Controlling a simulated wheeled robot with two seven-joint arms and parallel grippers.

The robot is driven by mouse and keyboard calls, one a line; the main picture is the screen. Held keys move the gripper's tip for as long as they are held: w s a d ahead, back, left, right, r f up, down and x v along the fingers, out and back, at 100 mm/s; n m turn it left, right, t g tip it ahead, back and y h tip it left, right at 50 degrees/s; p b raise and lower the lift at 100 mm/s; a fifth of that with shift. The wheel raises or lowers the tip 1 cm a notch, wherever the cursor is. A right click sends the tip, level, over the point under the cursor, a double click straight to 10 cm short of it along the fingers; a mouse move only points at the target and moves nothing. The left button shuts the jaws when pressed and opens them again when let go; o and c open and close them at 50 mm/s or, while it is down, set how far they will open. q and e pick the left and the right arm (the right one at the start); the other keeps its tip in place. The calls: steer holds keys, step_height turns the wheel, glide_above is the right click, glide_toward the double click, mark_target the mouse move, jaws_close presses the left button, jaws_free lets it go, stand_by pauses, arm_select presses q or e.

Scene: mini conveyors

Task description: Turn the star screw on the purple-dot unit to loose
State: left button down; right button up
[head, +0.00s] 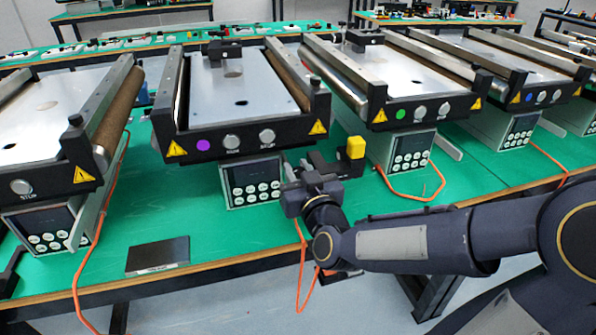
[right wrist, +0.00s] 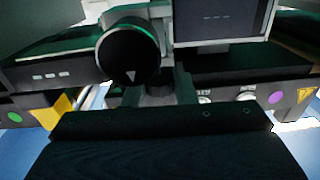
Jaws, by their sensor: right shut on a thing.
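The purple-dot unit is the conveyor with a purple dot (head: 203,145) on its black front panel; the dot also shows in the right wrist view (right wrist: 275,97). My right gripper (head: 298,172) is below the right front corner of this unit, beside its grey control box (head: 252,182). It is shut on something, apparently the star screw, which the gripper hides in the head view. In the right wrist view a round black knob (right wrist: 130,52) with a white pointer mark stands in front of the gripper. The screw's star shape cannot be made out. My left gripper is not in view.
A yellow block (head: 355,147) on a black bracket is just right of my gripper. The green-dot unit (head: 400,114) stands further right. Orange cables (head: 412,196) hang nearby. A dark plate (head: 158,255) lies on the green table left of my arm, with bare table around it.

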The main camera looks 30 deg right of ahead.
steer(key=o, duration=1)
steer(key=shift+s, duration=0.1)
steer(key=s+a+p, duration=0.1)
steer(key=s, duration=0.6)
steer(key=shift+s+a, duration=0.25)
